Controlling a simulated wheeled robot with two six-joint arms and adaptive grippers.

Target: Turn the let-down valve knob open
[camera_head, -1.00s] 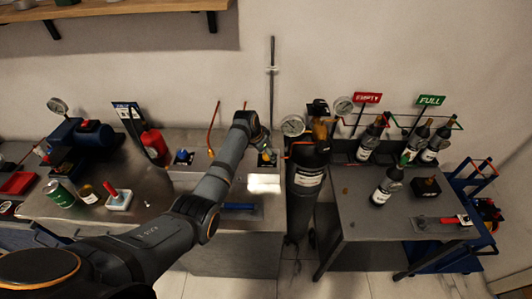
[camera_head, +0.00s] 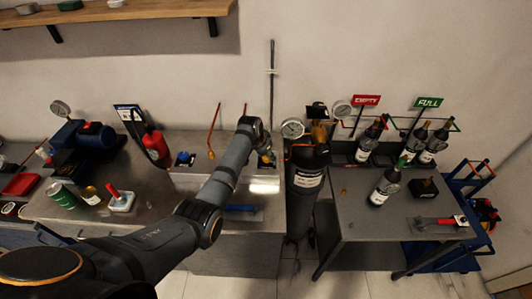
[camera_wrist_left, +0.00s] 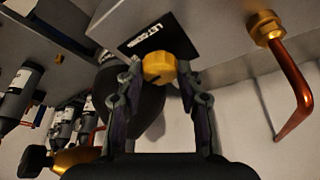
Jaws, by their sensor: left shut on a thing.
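The let-down valve knob is a yellow, faceted knob (camera_wrist_left: 160,67) in the left wrist view, below a black label plate (camera_wrist_left: 150,36) with partly readable white lettering that starts "LET". My left gripper (camera_wrist_left: 162,80) is shut on the knob, one finger on each side of it. In the head view my left gripper (camera_head: 267,159) is at the back of the bench, left of the dark cylinder, and my own arm and wrist largely hide the knob there. My right gripper is in neither view.
A dark gas cylinder (camera_head: 306,190) with a gauge (camera_head: 292,129) stands just right of my left gripper. A copper pipe (camera_wrist_left: 298,105) runs near the knob. Bottles (camera_head: 385,187) stand on the right table. A red extinguisher (camera_head: 155,147) stands on the bench to the left.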

